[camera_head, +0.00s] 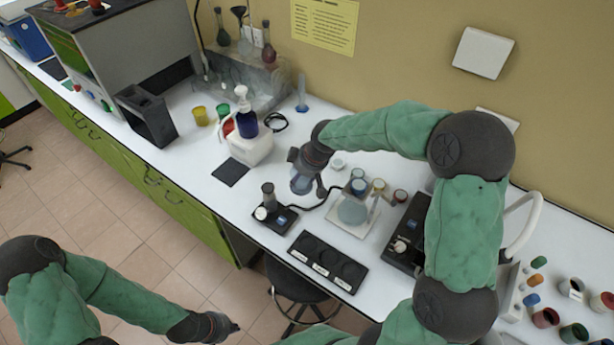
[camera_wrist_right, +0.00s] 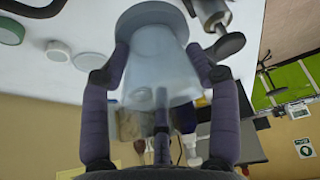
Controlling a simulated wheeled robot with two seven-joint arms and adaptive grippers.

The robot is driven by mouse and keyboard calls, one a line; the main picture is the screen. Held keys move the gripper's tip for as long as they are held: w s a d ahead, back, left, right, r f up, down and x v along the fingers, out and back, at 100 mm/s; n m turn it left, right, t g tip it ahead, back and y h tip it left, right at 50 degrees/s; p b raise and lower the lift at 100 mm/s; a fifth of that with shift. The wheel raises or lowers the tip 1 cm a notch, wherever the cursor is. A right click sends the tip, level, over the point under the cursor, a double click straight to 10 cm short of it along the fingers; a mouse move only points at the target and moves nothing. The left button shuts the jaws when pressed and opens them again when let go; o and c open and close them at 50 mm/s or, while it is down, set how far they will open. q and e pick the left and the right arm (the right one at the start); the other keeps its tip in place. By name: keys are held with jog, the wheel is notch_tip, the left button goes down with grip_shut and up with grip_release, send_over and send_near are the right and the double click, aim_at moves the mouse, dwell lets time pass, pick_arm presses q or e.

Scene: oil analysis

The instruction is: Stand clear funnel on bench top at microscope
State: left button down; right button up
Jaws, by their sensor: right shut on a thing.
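I cannot tell whether that rim touches the bench. A small dark instrument (camera_head: 269,203), perhaps the microscope, stands just in front of the gripper. My left gripper (camera_head: 222,327) hangs low over the floor; its fingers are too small to read.
A black labelled tray (camera_head: 327,262) lies near the front edge. Bare bench (camera_head: 205,180) shows at left.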

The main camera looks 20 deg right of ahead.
jog(key=w+d+f, duration=0.2)
jog(key=w, duration=0.1)
jog(key=w+d+f+b, duration=0.1)
jog(key=w+d+f, duration=0.1)
jog(key=w+f, duration=0.1)
jog(key=w+d+f, duration=0.2)
jog(key=w+f, duration=0.1)
jog(key=shift+w+d+f, duration=0.15)
jog(key=shift+w+f, duration=0.05)
jog(key=shift+w, duration=0.05)
jog(key=shift+w+d+f, duration=0.1)
jog(key=shift+w+f, duration=0.05)
jog(key=shift+f, duration=0.15)
notch_tip(320, 180, down, 3)
jog(key=shift+w+d+f+b, duration=0.1)
jog(key=shift+w+f+b, duration=0.05)
jog(key=shift+b, duration=0.3)
